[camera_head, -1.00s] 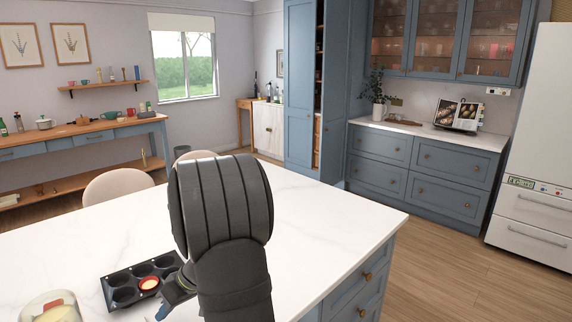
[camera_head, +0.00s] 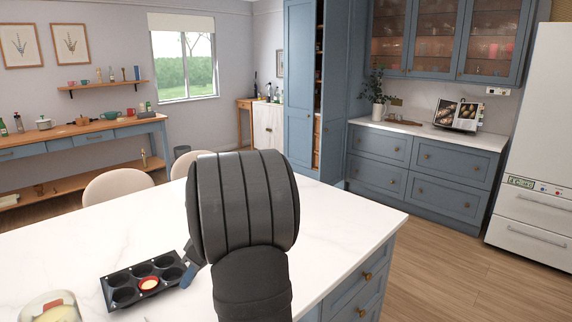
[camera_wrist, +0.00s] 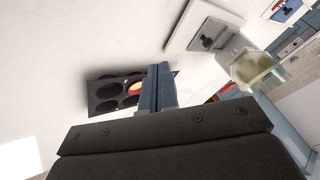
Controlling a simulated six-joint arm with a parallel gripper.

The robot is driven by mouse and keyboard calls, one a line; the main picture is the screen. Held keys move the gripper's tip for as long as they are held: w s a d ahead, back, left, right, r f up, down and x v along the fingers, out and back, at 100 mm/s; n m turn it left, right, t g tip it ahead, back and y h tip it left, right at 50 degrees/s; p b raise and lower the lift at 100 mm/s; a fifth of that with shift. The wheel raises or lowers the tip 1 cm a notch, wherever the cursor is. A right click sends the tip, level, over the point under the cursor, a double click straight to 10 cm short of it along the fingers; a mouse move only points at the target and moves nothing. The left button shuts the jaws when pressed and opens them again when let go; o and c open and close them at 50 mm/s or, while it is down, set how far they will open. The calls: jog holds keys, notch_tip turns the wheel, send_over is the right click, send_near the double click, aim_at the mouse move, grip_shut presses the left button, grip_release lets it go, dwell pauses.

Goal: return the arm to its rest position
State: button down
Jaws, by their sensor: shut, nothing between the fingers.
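My arm rises over the white island worktop in the head view. My gripper (camera_head: 189,275) is mostly hidden behind my own wrist, and one blue finger shows at the right end of a dark muffin tin (camera_head: 127,304). In the wrist view my gripper (camera_wrist: 158,68) has its two blue-grey fingers together with nothing between them. The fingers overlap the muffin tin (camera_wrist: 92,90) in that view; I see no sign that they touch it. A red cup (camera_head: 149,284) with pale contents sits in one of the tin's front hollows.
Two beige chairs (camera_head: 118,187) stand behind the island (camera_head: 345,215). The worktop's right side is clear.

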jog(key=s+a+r+n+h, duration=0.3)
jog(key=s+a+n, duration=0.1)
jog(key=a+n, duration=0.1)
jog(key=shift+a, duration=0.55)
jog(key=shift+f, duration=0.1)
jog(key=w+d+f+m+y, duration=0.4)
jog(key=w+d+m, duration=0.1)
jog(key=d+m, duration=0.25)
jog(key=shift+t+y, duration=0.3)
jog(key=shift+s+a+f, duration=0.1)
jog(key=shift+a+f, duration=0.2)
jog(key=shift+f, duration=0.35)
jog(key=shift+w+a+f, duration=0.1)
jog(key=shift+a+f, duration=0.15)
jog(key=shift+f, duration=0.35)
jog(key=shift+s+a+f, duration=0.1)
jog(key=shift+a+f, duration=0.2)
jog(key=shift+f, duration=0.35)
